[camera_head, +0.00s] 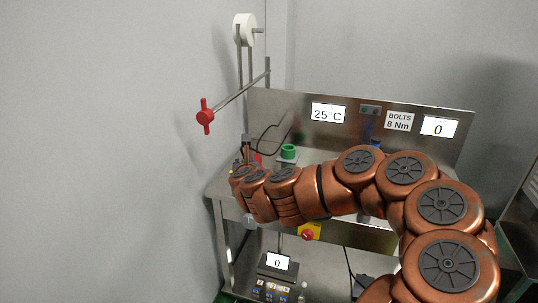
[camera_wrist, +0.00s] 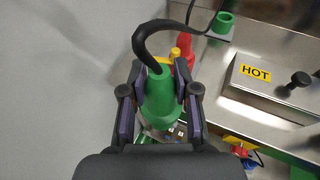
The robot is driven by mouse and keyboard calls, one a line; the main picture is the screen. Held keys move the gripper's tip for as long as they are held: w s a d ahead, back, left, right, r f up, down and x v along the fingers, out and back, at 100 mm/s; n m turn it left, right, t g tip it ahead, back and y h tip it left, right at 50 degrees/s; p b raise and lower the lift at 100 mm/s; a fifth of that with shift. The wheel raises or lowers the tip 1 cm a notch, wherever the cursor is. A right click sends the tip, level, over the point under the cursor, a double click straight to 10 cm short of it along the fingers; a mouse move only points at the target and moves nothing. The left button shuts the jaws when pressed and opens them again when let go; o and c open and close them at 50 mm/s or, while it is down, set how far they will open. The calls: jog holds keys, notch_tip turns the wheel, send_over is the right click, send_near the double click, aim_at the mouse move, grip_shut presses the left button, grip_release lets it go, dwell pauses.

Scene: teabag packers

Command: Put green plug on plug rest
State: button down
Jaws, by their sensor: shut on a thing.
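The green plug (camera_wrist: 160,108) is between the two fingers of my gripper (camera_wrist: 159,80) in the wrist view, and the gripper is shut on it. A thick black cable curves out of the plug's top end and runs up to the right. A green open-topped cup (camera_wrist: 222,24) stands on a small plate at the upper right of the wrist view; it looks like the plug rest. The cup also shows on the bench in the head view (camera_head: 288,152), to the right of my arm's end. The plug and gripper fingers are mostly hidden by my arm there.
A red part (camera_wrist: 187,48) and a yellow part (camera_wrist: 175,52) are just beyond the plug. A metal box marked HOT (camera_wrist: 256,73) with a black knob lies to the right. A grey wall is close on the left. A red-handled rod (camera_head: 205,116) juts out above the bench.

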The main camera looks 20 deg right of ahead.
jog(key=a, duration=0.1)
jog(key=s+a, duration=0.1)
jog(key=a, duration=0.1)
jog(key=s+a, duration=0.1)
jog(key=shift+s+a+r, duration=0.25)
jog(key=shift+a, duration=0.05)
jog(key=shift+f, duration=0.1)
